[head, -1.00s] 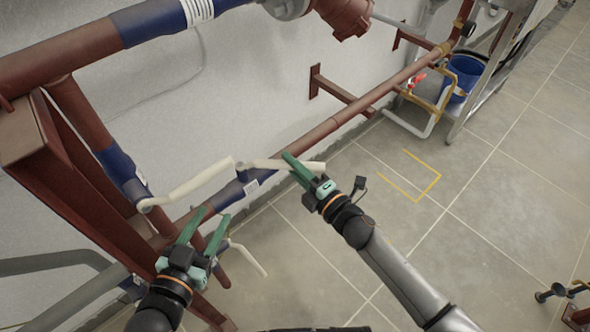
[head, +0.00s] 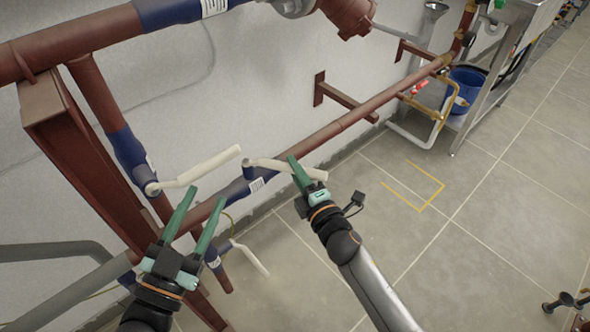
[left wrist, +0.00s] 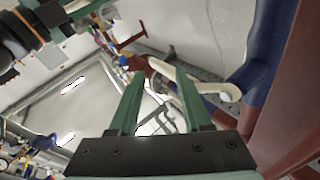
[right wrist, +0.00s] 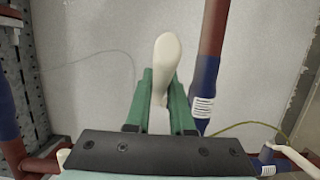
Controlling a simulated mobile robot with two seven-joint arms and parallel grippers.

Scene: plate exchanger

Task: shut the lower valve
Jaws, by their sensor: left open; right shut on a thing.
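Three cream lever handles show in the head view. One lever (head: 205,167) is on the blue valve body (head: 130,160) of the upright pipe and points up to the right. A second lever (head: 272,164) is on the blue-sleeved horizontal pipe. A third lever (head: 250,258) hangs lower down, pointing down to the right. My right gripper (head: 300,174) is shut on the second lever near its free end; the lever (right wrist: 166,58) stands between its fingers in the right wrist view. My left gripper (head: 206,208) is open and empty, just below the first lever, which shows right of its fingers in the left wrist view (left wrist: 222,90).
A red-brown frame (head: 75,150) stands at the left, with grey pipes (head: 55,252) beside it. A wall bracket (head: 345,97), a blue bucket (head: 466,88) and a steel stand (head: 490,90) are at the back right. The tiled floor (head: 450,240) at right is largely clear.

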